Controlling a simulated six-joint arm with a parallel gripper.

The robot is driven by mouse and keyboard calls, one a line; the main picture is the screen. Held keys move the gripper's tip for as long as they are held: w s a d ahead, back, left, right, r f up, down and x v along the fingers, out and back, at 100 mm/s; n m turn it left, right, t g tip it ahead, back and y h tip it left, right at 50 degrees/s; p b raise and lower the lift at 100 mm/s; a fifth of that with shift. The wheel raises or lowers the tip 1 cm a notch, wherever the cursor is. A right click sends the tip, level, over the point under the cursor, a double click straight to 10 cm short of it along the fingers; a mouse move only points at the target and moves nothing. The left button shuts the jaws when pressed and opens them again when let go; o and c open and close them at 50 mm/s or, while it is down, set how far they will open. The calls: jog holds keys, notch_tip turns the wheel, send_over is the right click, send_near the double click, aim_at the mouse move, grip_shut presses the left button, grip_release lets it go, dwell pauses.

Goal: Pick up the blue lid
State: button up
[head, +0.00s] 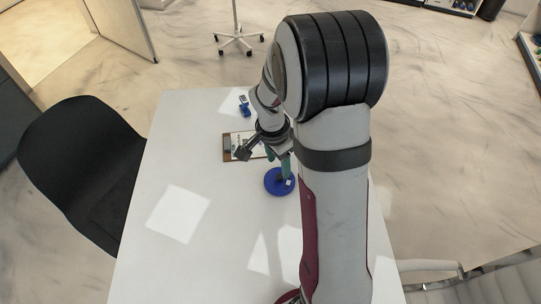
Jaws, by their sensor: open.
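The blue lid (274,188) is a round, flat disc lying on the white table, near the middle of the head view. A small white patch shows on it towards its right side. My gripper (278,172) is just above the lid, with its teal fingers pointing down at the lid's upper right part. The fingers are open and small in the picture. I cannot tell whether they touch the lid. My own arm hides the table to the right of the lid.
A clipboard (228,147) with papers lies behind the lid, partly under my gripper. A small blue object (244,107) sits farther back on the table (150,255). A black chair (75,160) stands at the left. The table's front left is clear, with bright light patches.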

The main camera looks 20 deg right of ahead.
aim_at(280, 176)
jog(key=f, duration=0.4)
jog(key=d+f, duration=0.1)
jog(key=f, duration=0.2)
jog(key=shift+w+f, duration=0.1)
jog(key=shift+w, duration=0.3)
grip_shut()
